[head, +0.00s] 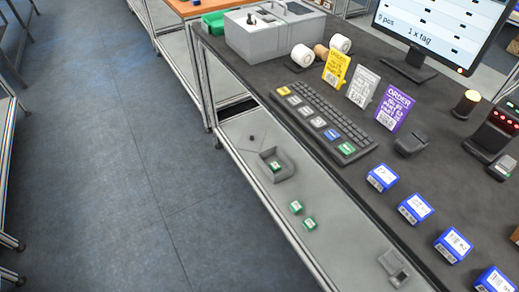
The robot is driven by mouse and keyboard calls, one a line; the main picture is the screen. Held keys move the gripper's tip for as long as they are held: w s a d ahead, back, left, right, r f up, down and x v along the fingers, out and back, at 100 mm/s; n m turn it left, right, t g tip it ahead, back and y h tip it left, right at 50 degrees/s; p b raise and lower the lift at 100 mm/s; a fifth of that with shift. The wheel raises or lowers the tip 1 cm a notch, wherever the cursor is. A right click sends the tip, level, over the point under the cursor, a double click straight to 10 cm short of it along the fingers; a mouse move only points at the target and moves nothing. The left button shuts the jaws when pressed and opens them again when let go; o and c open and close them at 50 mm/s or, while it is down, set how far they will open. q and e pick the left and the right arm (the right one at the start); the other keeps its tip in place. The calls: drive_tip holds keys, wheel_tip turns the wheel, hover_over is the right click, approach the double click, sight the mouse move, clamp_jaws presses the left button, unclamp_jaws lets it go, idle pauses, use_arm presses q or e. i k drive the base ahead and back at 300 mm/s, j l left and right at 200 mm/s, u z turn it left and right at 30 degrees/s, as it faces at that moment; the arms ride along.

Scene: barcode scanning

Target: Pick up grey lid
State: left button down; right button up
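No object can be clearly identified as the grey lid. A small grey piece (394,266) with a recess lies on the lower shelf at the bottom right. A grey open holder (278,167) with a small green and white box (275,166) inside sits further back on the same shelf. A dark grey object (411,144) rests on the tabletop right of the keyboard. Neither of my grippers shows in the head view.
The dark tabletop (372,176) holds a keyboard (325,124), yellow, white and purple order cards, several blue boxes (415,208), a monitor (440,30) and a grey machine (275,38). Green boxes (296,207) lie on the lower shelf (270,205). The blue-grey floor (110,160) at left is clear.

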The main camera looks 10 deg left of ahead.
sight(252, 138)
drive_tip(key=i+j+z, duration=0.1)
drive_tip(key=z, duration=0.4)
drive_tip(key=i+j+z, duration=0.1)
drive_tip(key=z, duration=0.35)
drive_tip(key=j+z, duration=0.25)
drive_tip(key=z, duration=0.25)
